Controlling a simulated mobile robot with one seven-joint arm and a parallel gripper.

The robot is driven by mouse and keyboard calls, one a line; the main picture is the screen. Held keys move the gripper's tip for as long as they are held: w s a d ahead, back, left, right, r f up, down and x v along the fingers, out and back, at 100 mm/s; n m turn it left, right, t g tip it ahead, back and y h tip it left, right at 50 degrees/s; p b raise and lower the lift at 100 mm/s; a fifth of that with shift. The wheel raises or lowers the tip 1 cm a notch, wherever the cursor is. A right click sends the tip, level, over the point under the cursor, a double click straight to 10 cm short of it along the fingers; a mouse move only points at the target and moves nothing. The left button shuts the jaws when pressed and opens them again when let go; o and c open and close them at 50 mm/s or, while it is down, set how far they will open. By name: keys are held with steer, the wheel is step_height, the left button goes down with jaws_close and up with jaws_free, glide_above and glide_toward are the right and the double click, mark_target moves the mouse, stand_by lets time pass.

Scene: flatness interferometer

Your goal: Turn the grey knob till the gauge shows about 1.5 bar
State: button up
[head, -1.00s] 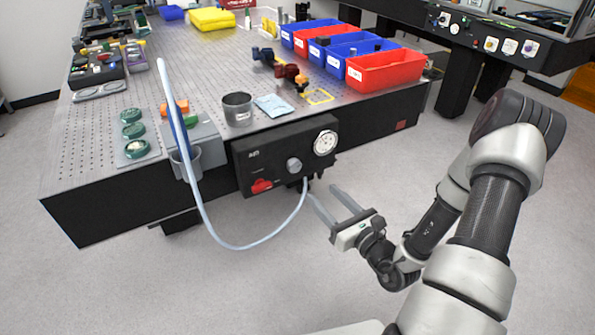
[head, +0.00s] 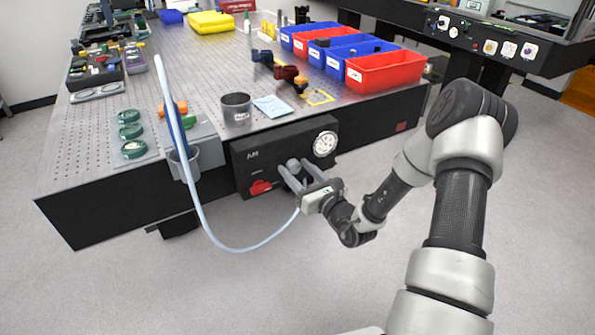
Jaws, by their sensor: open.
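The grey knob (head: 293,164) sits on the front of a black control box (head: 246,169) fixed to the table's front edge. The round white gauge (head: 325,144) is at the upper right of the same box; its needle is too small to read. My gripper (head: 288,173) is open, with its two long grey fingers pointing at the box. The fingertips are at or just in front of the knob, partly covering its lower side. I cannot tell whether they touch it.
A red switch (head: 260,187) is at the box's lower left. A pale blue hose (head: 208,226) loops down from the grey holder (head: 207,155) and passes close to my gripper. A metal cup (head: 236,110) and red and blue bins (head: 384,71) stand on the table above.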

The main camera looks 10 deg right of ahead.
steer(key=shift+c, duration=0.4)
steer(key=c, duration=0.9)
steer(key=shift+r+m+p, duration=0.15)
steer(key=shift+m+p, duration=0.15)
steer(key=shift+p, duration=0.3)
steer(key=shift+c, duration=0.2)
steer(key=o, duration=1)
steer(key=shift+f, duration=0.2)
steer(key=p+v, duration=0.2)
steer(key=v, duration=1.5)
steer(key=shift+s+d, duration=0.15)
steer(key=shift+s, duration=0.05)
